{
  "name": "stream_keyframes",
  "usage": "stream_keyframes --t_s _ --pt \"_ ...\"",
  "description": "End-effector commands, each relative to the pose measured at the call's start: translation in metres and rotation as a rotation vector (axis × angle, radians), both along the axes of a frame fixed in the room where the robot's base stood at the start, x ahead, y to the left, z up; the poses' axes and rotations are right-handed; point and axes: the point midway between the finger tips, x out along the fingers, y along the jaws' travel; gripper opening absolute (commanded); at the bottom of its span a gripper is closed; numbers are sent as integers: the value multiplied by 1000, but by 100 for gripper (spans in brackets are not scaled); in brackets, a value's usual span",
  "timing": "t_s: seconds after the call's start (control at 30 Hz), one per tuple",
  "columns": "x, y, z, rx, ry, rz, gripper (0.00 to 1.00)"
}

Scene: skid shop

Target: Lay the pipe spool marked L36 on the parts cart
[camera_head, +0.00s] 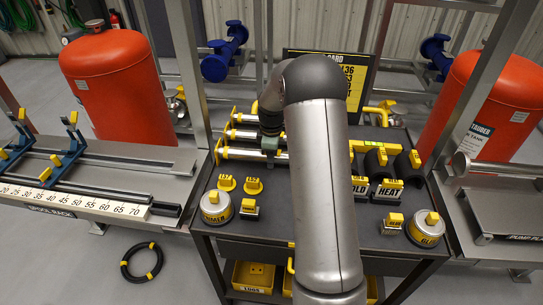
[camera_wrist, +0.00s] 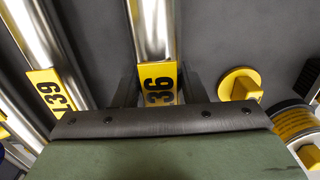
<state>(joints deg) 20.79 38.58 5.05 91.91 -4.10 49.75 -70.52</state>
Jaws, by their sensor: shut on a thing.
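The pipe spool marked 36 (camera_wrist: 152,30) is a bright metal pipe with a yellow label; any letter before the number is hidden. It lies between the dark fingers of my gripper (camera_wrist: 158,88) in the wrist view, and the jaws are shut on it. In the head view it seems to be the nearest of the pipes (camera_head: 245,154), under my gripper (camera_head: 269,155). I cannot tell whether it is clear of the surface.
Yellow-capped plugs (camera_head: 227,183), tins (camera_head: 216,207), small labelled blocks and dark half-round holders (camera_head: 376,163) stand on the dark top. A rack with a number scale (camera_head: 90,203) is at left, a metal stand (camera_head: 500,200) at right. Orange tanks (camera_head: 120,85) stand behind.

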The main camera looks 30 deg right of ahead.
Motion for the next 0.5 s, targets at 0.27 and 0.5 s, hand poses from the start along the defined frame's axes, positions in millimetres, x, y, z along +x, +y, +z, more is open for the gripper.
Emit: stream_keyframes --t_s 0.27,0.5 --pt "1 0 -5 0 -2 0 0" --pt "1 0 -4 0 -2 0 43"
